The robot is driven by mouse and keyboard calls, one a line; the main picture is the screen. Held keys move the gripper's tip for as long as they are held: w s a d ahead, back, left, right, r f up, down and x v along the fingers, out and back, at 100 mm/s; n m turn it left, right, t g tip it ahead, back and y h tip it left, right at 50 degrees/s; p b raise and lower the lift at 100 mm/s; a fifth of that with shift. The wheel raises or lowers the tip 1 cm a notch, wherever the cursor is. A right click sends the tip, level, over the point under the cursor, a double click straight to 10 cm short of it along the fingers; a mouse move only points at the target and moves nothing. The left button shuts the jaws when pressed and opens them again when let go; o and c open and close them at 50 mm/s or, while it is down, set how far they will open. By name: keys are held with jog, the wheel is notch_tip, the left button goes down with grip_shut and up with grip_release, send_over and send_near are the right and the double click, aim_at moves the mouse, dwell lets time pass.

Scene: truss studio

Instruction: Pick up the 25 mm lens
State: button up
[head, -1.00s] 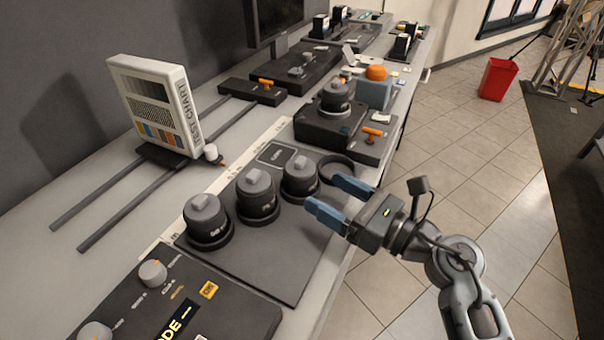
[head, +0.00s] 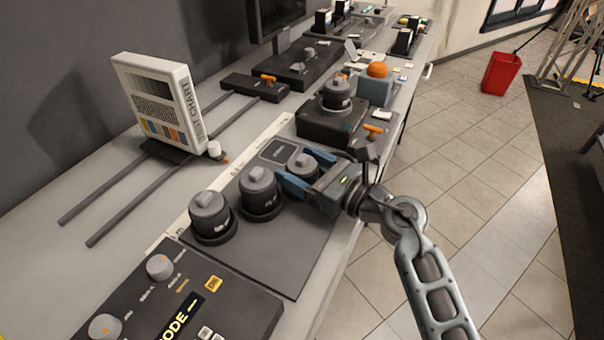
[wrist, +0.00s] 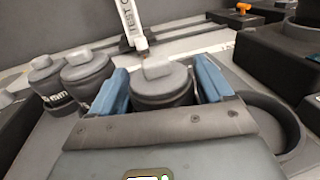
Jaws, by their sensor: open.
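Three dark capped lenses stand upright in a row on a dark mat (head: 285,258). They are the left lens (head: 210,217), the middle lens (head: 258,190) and the right lens (head: 303,163). Their small labels are too blurred for me to tell which is the 25 mm. My gripper (head: 304,174) is open, its blue fingers around the right lens. In the wrist view, this lens (wrist: 162,84) stands between the two fingers, with its lower part hidden by my gripper. I cannot tell whether the fingers touch it.
An empty round holder (wrist: 268,122) lies to the right of my gripper in the wrist view. A white test chart (head: 160,105) stands on rails behind the lenses. A control box (head: 190,290) is at the near left, and a dark device (head: 330,125) stands beyond.

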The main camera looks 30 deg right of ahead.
jog(key=c, duration=1.1)
jog(key=shift+c, duration=0.3)
jog(key=shift+r, duration=0.15)
